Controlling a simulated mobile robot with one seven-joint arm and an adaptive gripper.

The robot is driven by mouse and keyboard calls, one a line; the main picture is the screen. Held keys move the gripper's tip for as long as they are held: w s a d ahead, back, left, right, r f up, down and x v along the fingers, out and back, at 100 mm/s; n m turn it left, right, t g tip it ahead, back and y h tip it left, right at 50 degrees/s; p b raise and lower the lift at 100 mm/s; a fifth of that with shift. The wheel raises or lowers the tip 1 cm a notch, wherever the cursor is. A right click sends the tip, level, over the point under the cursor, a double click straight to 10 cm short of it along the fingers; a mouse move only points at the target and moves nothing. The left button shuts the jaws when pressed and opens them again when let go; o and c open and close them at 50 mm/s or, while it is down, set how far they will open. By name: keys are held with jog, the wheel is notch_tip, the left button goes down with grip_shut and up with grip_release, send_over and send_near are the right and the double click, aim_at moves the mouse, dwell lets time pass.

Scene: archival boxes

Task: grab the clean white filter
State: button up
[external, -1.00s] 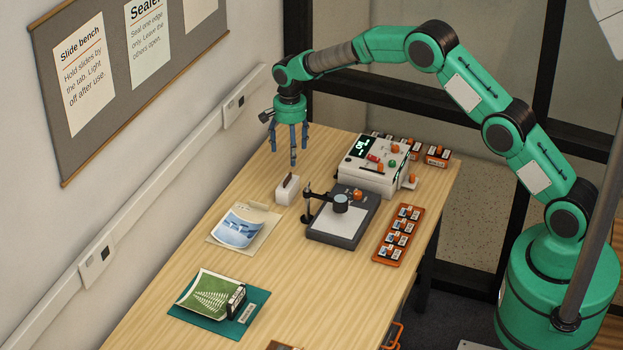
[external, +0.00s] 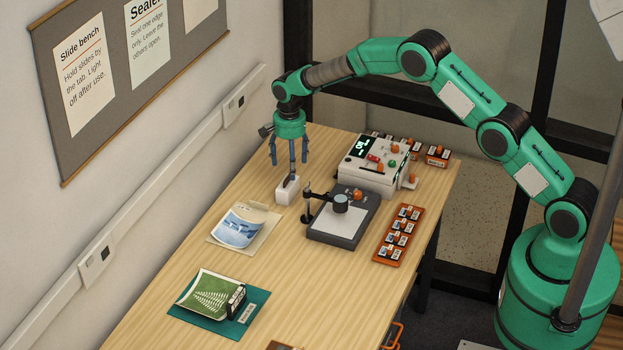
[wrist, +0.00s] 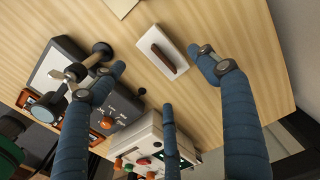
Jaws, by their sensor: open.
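A small white block (external: 286,196) with a dark brown bar on top stands on the wooden table; it also shows in the wrist view (wrist: 148,42). I cannot tell whether it is the clean white filter, and no other plain filter is clear to me. My three-fingered gripper (external: 289,165) points down just above the block, open and empty. In the wrist view my gripper (wrist: 163,76) has its blue fingers spread wide, with the block in the upper middle between two fingertips. I see no finger touching the block.
A grey light pad (external: 326,235) with a jointed stand is right of the block. A white control box (external: 367,181) with a lit display stands behind it. An orange slide rack (external: 385,260) lies near the right edge. A blue print (external: 238,230) and teal folder (external: 192,318) lie nearer.

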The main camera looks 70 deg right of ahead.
aim_at(291, 184)
jog(key=shift+f, duration=2.1)
jog(key=shift+f, duration=2.6)
jog(key=shift+c, duration=0.3)
jog(key=c, duration=1.2)
